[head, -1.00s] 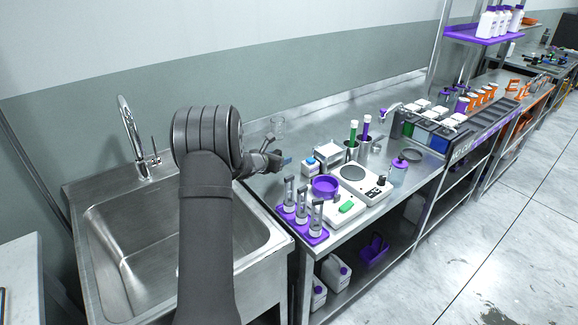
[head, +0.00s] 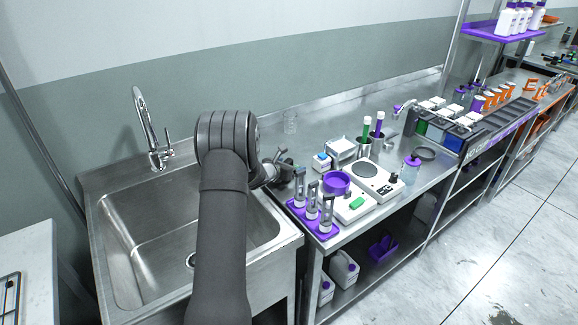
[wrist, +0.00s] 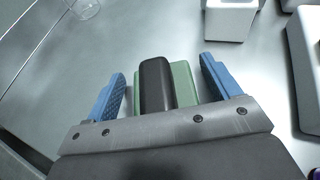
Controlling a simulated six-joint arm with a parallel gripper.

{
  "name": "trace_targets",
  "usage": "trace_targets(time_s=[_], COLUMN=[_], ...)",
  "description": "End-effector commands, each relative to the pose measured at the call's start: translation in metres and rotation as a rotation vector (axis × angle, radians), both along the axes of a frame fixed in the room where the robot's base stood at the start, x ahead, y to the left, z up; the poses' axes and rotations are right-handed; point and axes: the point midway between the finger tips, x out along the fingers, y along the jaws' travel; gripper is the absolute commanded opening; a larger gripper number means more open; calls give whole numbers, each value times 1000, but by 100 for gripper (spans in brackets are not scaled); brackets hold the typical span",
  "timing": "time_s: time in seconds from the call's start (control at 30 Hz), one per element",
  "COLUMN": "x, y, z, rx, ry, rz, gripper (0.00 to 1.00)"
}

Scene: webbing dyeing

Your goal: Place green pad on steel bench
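In the wrist view the green pad (wrist: 184,84) lies between my two blue fingers, with a black block-shaped part on its upper side. My gripper (wrist: 162,66) is open, with a gap between each finger and the pad. The pad's near end is hidden behind my gripper body. The pad appears at or close to the steel bench (wrist: 110,42); I cannot tell whether it touches. In the head view my gripper (head: 281,163) is low over the left end of the steel bench (head: 315,130), beside the sink; the pad cannot be made out there.
A glass beaker (head: 290,122) stands behind. The sink (head: 150,235) is at left. Bare bench lies around the beaker.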

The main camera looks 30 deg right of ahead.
Motion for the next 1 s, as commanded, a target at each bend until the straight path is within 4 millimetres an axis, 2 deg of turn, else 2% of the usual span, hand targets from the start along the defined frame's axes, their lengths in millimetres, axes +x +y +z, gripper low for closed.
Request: trace_targets(time_s=[0.37, 0.57, 0.8, 1.0], x=[-1, -11, -29, -39], y=[2, 29, 73, 96], z=[5, 17, 37, 47], rx=[0, 1, 0, -1], ry=[0, 1, 0, 0], rz=[0, 3, 1, 0], gripper=[83, 83, 83, 83])
